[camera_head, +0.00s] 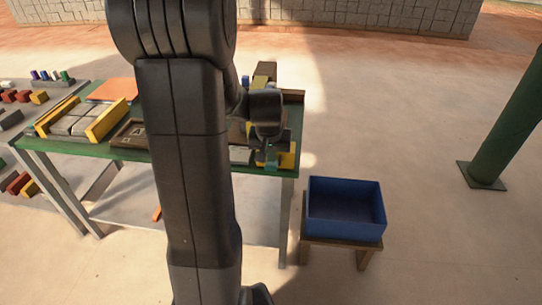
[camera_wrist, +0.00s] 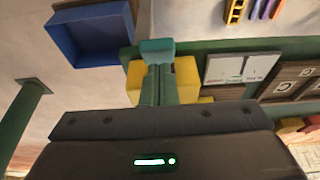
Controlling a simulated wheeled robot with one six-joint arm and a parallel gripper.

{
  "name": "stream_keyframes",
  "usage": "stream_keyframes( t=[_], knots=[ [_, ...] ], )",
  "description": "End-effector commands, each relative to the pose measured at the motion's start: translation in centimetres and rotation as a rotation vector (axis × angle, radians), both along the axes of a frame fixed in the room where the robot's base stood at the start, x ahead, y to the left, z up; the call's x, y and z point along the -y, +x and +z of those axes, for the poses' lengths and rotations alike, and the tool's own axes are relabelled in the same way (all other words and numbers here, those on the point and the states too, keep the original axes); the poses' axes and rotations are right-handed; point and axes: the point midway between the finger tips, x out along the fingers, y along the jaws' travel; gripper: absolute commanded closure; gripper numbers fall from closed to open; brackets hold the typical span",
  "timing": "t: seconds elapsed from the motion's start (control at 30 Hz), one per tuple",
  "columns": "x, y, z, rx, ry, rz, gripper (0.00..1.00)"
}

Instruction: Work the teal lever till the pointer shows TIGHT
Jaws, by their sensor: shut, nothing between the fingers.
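The teal lever (camera_wrist: 157,72) stands up in front of a yellow block (camera_wrist: 186,76) in the wrist view. In the head view the lever (camera_head: 271,154) shows small at the front right of the green-edged bench. My gripper (camera_head: 266,133) is shut and empty, just above the lever. I cannot tell whether it touches the lever. In the wrist view the dark gripper body hides the lower end of the lever. A pale card (camera_wrist: 240,68) with small lettering lies beside the lever. Its lettering is too small to read, and I cannot make out the pointer.
A blue bin (camera_head: 345,209) stands on a low wooden stand right of the bench. A green post (camera_head: 511,115) stands farther right. Grey blocks between yellow bars (camera_head: 107,121) sit at the bench's left. My arm hides the bench's middle. The floor beyond the bin is clear.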

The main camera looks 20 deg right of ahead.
Motion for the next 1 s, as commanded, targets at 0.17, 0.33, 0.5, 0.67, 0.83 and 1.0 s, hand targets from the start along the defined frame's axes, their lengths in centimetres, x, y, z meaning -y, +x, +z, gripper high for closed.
stream_keyframes(
  t=[0.17, 0.33, 0.5, 0.67, 0.83, 1.0],
  knots=[
    [-0.1, -0.2, -0.4, 0.0, 0.0, 0.0, 1.0],
    [-0.1, -0.2, -0.4, 0.0, 0.0, 0.0, 1.0],
    [-0.1, -0.2, -0.4, 0.003, -0.002, 0.0, 1.0],
    [-0.2, -0.4, -0.8, 0.022, -0.014, 0.0, 1.0],
    [-0.3, -0.6, -1.1, 0.049, -0.031, 0.001, 1.0],
    [-0.5, -0.9, -1.7, 0.088, -0.054, 0.001, 1.0]
  ],
)
